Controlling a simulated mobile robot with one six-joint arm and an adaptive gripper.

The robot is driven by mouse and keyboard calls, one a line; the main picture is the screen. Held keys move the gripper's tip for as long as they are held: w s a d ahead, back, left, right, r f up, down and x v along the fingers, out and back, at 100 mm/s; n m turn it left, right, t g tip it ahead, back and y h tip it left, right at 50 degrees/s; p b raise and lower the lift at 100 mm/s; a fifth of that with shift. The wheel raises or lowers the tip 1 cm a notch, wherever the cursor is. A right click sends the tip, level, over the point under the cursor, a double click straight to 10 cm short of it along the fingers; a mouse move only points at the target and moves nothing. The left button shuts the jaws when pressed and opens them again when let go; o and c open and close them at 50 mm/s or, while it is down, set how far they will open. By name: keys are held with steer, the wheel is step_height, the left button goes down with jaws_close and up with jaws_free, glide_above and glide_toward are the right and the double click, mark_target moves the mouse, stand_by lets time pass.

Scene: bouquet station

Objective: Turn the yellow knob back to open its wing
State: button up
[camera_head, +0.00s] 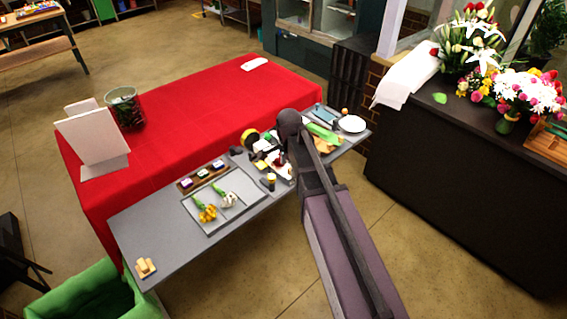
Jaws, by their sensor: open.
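A round yellow piece with a dark centre (249,137), which looks like the yellow knob, shows at the back edge of the grey work surface, just left of my arm's end. No separate wing can be made out beside it. My gripper (264,149) is small in this view, among dark and white parts close to the yellow piece. It is open, and I see nothing held in it. I cannot tell whether its fingers touch the yellow piece. My arm hides part of the work surface around there.
A grey tray (238,211) holds yellow and white flowers. A wooden rack with small pots (202,174) stands behind it. A white plate (352,124) is at the right end. A red-covered table (190,115) stands behind.

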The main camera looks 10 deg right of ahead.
steer(key=s+d+f+n+b, duration=0.2)
steer(key=s+d+f+n, duration=0.1)
steer(key=s+n, duration=0.3)
steer(key=s+d+f+n+b, duration=0.3)
steer(key=s+d+n, duration=0.2)
steer(key=s+n, duration=0.2)
steer(key=shift+s+b, duration=0.3)
steer(key=shift+b, duration=0.05)
stand_by(0.5)
steer(key=shift+d, duration=0.1)
